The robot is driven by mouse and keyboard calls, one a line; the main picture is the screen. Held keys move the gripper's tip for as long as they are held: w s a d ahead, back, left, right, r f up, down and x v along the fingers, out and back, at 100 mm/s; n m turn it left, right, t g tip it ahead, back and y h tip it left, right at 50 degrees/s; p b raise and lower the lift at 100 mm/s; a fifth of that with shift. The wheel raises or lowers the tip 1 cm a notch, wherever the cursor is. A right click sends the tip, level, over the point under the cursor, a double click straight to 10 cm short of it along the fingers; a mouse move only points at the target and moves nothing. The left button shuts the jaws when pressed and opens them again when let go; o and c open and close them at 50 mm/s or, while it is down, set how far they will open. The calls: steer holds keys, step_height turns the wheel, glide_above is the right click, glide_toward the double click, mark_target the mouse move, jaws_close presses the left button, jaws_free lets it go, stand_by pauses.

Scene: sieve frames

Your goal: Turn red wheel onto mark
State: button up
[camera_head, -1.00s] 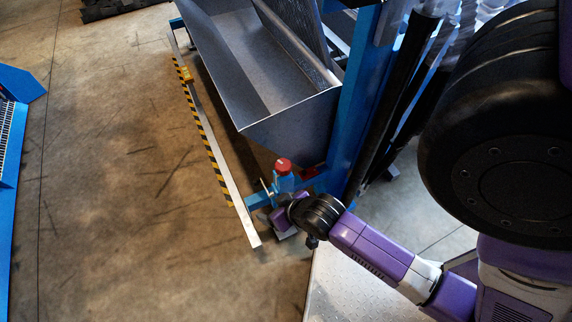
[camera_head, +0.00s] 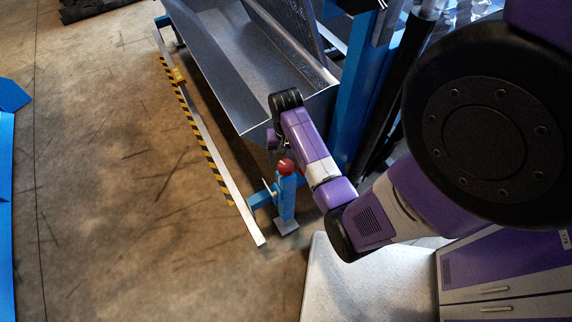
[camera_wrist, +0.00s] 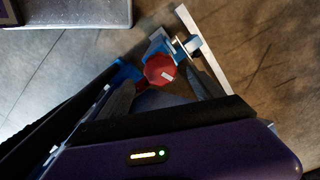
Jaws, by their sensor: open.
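The red wheel (camera_head: 286,167) sits on top of a short blue post (camera_head: 287,200) near the trough's front corner. In the wrist view the red wheel (camera_wrist: 158,67) shows from above, with a short white line (camera_wrist: 168,75) on its face. My gripper (camera_head: 278,154) is near the wheel, apparently above it. In the wrist view my open gripper (camera_wrist: 162,88) has one grey finger on each side of the wheel's lower edge, with nothing held. I cannot tell whether the fingers touch it. No separate mark beside the wheel is clear.
A metal trough (camera_head: 240,70) stands behind the post, with a blue upright (camera_head: 352,100) at its right. A rail with yellow-black striping (camera_head: 198,130) runs along the left. Open floor (camera_head: 100,200) lies farther left.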

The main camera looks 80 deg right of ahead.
mark_target(286, 165)
step_height(286, 165, down, 6)
steer(key=shift+r, duration=0.15)
steer(key=shift+c, duration=0.5)
steer(key=c, duration=1.3)
steer(key=shift+r+n, duration=0.1)
steer(key=shift+n, duration=0.3)
steer(key=shift+r+n+p, duration=0.1)
steer(key=shift+n+p, duration=0.7)
steer(key=shift+n, duration=0.2)
steer(key=n+p, duration=0.1)
steer(key=n, duration=0.2)
steer(key=shift+n+p, duration=0.3)
steer(key=shift+p, duration=0.05)
steer(key=n+p, duration=0.1)
steer(key=n, duration=0.3)
steer(key=shift+n+p, duration=0.35)
steer(key=shift+n, duration=1.35)
